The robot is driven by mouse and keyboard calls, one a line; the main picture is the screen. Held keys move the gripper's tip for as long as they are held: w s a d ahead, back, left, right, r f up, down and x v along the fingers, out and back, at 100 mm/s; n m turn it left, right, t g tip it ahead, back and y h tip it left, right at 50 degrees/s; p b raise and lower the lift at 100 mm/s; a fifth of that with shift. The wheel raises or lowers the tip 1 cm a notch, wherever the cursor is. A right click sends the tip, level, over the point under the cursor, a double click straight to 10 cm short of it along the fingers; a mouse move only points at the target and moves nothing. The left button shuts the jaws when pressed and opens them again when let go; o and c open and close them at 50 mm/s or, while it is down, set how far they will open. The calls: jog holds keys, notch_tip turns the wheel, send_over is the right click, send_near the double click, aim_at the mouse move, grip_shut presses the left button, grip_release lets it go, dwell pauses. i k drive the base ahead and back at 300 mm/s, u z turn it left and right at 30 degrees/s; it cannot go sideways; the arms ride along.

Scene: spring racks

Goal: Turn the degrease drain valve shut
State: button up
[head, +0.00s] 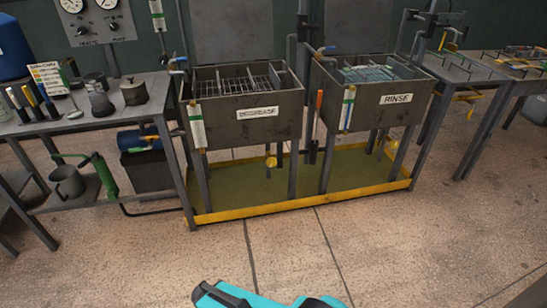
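The degrease tank (225,125) is a dark metal box on legs in the head view, with a white label reading DEGREASE. A small yellow part (271,161), apparently its drain valve, hangs under the tank on the right side. It is too small to tell how its handle is turned. A teal and black part of my arm shows at the bottom edge, well in front of the tanks. My gripper's fingers do not show.
The rinse tank (385,110) stands to the right. A yellow-edged green tray (300,205) lies under both tanks. A side table (95,123) with bottles and pots stands left, and a rack (470,75) stands right. The tiled floor (290,250) in front is clear.

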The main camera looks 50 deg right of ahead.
aim_at(271, 162)
jog(key=z, duration=0.25)
jog(key=i, duration=0.95)
jog(key=u, duration=0.3)
